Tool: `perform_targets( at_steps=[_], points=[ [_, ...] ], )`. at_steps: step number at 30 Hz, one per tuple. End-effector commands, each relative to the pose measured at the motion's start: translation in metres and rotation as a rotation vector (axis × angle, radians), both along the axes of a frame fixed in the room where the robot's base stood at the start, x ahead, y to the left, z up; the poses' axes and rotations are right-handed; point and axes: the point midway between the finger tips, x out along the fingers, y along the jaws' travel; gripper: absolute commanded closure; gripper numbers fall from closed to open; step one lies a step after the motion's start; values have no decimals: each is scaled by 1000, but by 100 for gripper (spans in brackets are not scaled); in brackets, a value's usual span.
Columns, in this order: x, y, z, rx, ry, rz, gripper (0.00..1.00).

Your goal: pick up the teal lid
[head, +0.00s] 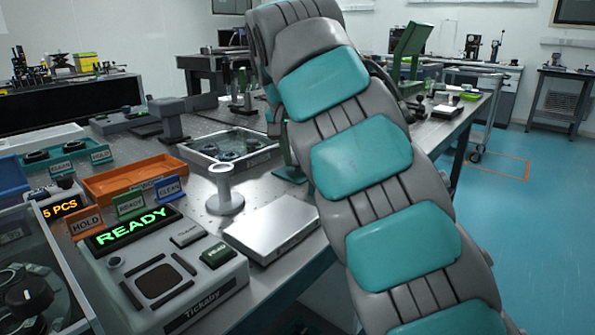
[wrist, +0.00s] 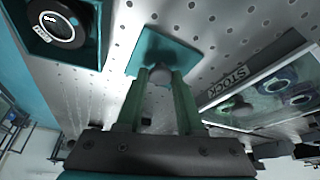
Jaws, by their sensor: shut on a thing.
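The teal lid (wrist: 150,45) is a flat square plate with a grey round knob (wrist: 160,76). In the wrist view it lies in front of the perforated tabletop, and I cannot tell whether it touches it. My gripper (wrist: 162,82) has its two green fingers closed on the knob, one on each side. In the head view a small part of the lid (head: 290,174) shows just left of my arm, which hides the rest.
A tray marked STOCK (wrist: 262,88) with round parts is right of the lid in the wrist view. A teal holder with a black ring (wrist: 62,24) is at left. In the head view, a white post (head: 224,190) and silver box (head: 272,228) stand nearby.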

Motion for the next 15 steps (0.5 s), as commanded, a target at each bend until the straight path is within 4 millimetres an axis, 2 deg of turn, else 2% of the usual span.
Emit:
perform_targets(
  at_steps=[2, 15],
  points=[
    [0, 0, 0, 0, 0, 0, 100],
    [0, 0, 1, 0, 0, 0, 100]
  ],
)
